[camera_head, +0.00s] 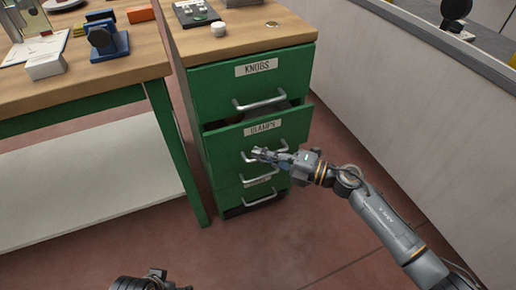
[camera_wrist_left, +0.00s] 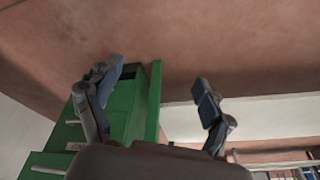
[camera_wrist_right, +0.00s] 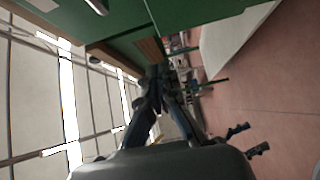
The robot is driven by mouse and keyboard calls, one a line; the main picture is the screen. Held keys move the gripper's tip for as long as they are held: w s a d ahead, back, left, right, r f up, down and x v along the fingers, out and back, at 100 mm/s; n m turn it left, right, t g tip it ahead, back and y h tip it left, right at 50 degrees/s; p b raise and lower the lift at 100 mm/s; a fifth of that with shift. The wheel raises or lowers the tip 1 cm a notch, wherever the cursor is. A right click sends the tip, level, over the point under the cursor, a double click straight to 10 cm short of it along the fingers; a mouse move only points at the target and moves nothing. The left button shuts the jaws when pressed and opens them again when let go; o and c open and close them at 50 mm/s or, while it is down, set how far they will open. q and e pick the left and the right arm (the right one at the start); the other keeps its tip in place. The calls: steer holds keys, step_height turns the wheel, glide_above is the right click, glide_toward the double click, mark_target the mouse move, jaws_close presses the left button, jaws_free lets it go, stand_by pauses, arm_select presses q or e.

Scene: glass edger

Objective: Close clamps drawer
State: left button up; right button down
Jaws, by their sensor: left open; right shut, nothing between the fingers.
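The green clamps drawer (camera_head: 290,126), labelled with a white plate whose first letter is partly unclear, is pulled out part way below the knobs drawer (camera_head: 230,85). A dark gap shows above its front. My right gripper (camera_head: 256,153) is shut and empty, its fingertips at the clamps drawer's front by its handle; whether they touch cannot be told. In the right wrist view its fingers (camera_wrist_right: 157,78) meet near the green drawer fronts. My left gripper (camera_wrist_left: 160,80) is open and empty, low over the floor; it shows only in part at the head view's bottom edge (camera_head: 152,276).
The knobs drawer and the lower drawer with a handle (camera_head: 262,198) look shut. A wooden-topped workbench (camera_head: 120,75) with a white lower shelf (camera_head: 90,170) stands at left. A grey wall (camera_head: 400,100) runs along the right. The red floor in front is clear.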

mark_target(227, 130)
arm_select(q)
steer(key=shift+b+v, duration=0.85)
steer(key=shift+v, duration=1.85)
arm_select(e)
steer(key=shift+w+a, duration=3.6)
steer(key=shift+a, duration=0.25)
arm_select(q)
steer(key=shift+a, duration=0.1)
arm_select(e)
steer(key=shift+w+a+f+b, duration=0.1)
steer(key=shift+w+a+b, duration=0.15)
steer(key=shift+w, duration=0.4)
steer(key=shift+w+a+b, duration=0.15)
steer(key=shift+w+b, duration=0.1)
steer(key=shift+w, duration=0.4)
arm_select(q)
steer(key=shift+f, duration=0.45)
arm_select(e)
steer(key=shift+s, duration=0.1)
